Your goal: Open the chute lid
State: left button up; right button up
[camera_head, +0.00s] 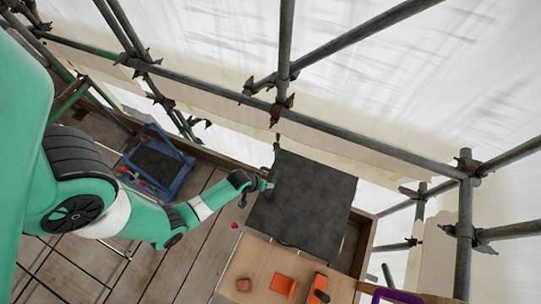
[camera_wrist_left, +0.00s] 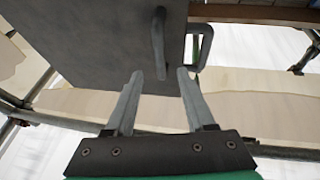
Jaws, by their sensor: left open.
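The chute lid appears to be the dark grey square panel (camera_head: 305,210) near the middle of the head view. It lies over a wooden frame and fills the upper left of the left wrist view (camera_wrist_left: 85,40). A dark grey bar handle (camera_wrist_left: 159,45) stands out from the panel in the wrist view. My left gripper (camera_wrist_left: 160,76) is open, with its two fingertips either side of the handle's lower end; contact cannot be told. In the head view the left gripper (camera_head: 267,182) is at the panel's left edge. My right gripper is not in view.
A wooden worktop (camera_head: 265,262) holds a small reddish block (camera_head: 243,284), an orange square (camera_head: 283,287) and an orange tool (camera_head: 318,290). Scaffold poles (camera_head: 350,142) run behind the panel. A dark loop (camera_wrist_left: 205,45) is beside the handle.

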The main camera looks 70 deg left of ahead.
pick_arm(q)
jog(key=b+x, duration=0.2)
jog(key=x, duration=0.5)
jog(key=shift+w+f+b, duration=0.2)
jog(key=shift+f+b, duration=0.1)
jog(key=shift+b, duration=0.05)
grip_shut()
dwell(0.9)
